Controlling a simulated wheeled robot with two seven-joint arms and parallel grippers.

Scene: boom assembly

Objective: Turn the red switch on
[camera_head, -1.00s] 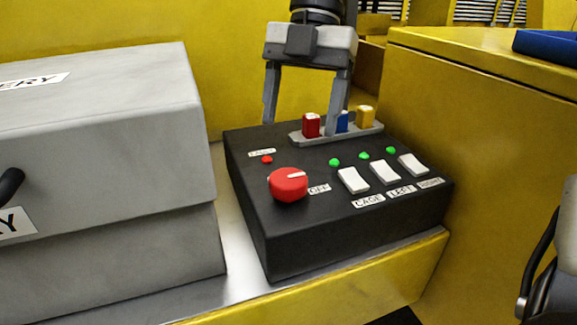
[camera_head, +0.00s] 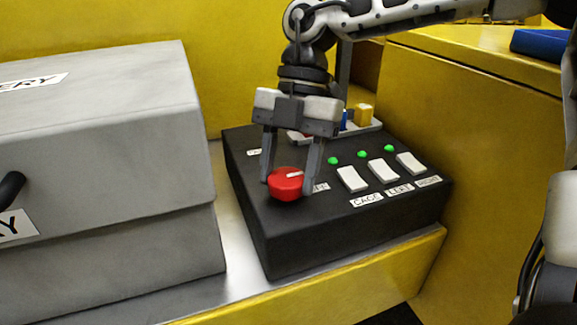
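The red switch (camera_head: 285,185) is a round red knob with a white mark, on the black sloped control box (camera_head: 345,222). Its white mark points right and slightly up, towards the partly hidden OFF label. My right gripper (camera_head: 288,184) comes down over the knob from behind, with one finger on each side. The fingers are close against the knob's sides and appear shut on it. The red light seen earlier behind the knob is hidden by the gripper. My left gripper is not in view.
White rocker switches (camera_head: 383,171) with green lights sit right of the knob. A yellow block (camera_head: 365,114) and a partly hidden blue one stand behind. A grey battery box (camera_head: 105,140) is at left, a yellow cabinet (camera_head: 480,120) at right.

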